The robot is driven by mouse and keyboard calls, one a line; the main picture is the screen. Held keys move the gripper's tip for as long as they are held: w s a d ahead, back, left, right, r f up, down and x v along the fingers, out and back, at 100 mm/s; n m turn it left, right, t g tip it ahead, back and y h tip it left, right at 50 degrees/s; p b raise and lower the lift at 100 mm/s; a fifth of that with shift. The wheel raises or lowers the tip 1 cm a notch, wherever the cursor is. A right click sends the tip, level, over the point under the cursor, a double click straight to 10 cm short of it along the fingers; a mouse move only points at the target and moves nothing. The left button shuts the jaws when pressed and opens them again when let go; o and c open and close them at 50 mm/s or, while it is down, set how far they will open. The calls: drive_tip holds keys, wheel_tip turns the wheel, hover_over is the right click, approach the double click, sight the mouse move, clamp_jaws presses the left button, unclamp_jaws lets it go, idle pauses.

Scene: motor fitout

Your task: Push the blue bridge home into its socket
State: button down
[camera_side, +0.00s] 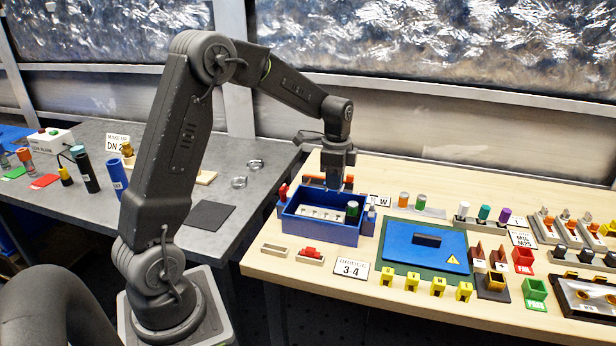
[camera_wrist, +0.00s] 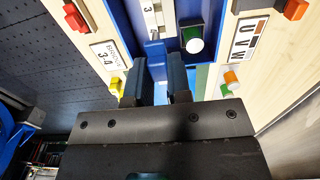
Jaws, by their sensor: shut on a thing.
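My gripper (camera_side: 338,184) points down over the back of the open blue box (camera_side: 332,232). In the wrist view my gripper (camera_wrist: 158,68) has its two dark fingers close together, shut on a small blue piece, the blue bridge (camera_wrist: 154,53). A white terminal strip (camera_side: 318,214) lies in the box, and it also shows in the wrist view (camera_wrist: 152,17) just beyond the bridge. The bridge's lower end and its socket are not clear, so I cannot tell how far it is seated. In the side view the bridge cannot be made out.
A green cylinder with a white top (camera_wrist: 195,44) stands in the box, right of the fingers in the wrist view. A card marked 3-4 (camera_side: 351,269) and a blue lid (camera_side: 424,245) lie in front and to the right.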

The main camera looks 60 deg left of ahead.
drive_tip(key=shift+w+d, duration=0.1)
idle(0.3)
hover_over(334, 216)
drive_tip(key=shift+f, duration=2.95)
drive_tip(key=shift+f, duration=1.55)
drive_tip(key=c, duration=1)
unclamp_jaws()
wheel_tip(334, 216, up, 13)
drive_tip(key=shift+r, duration=0.45)
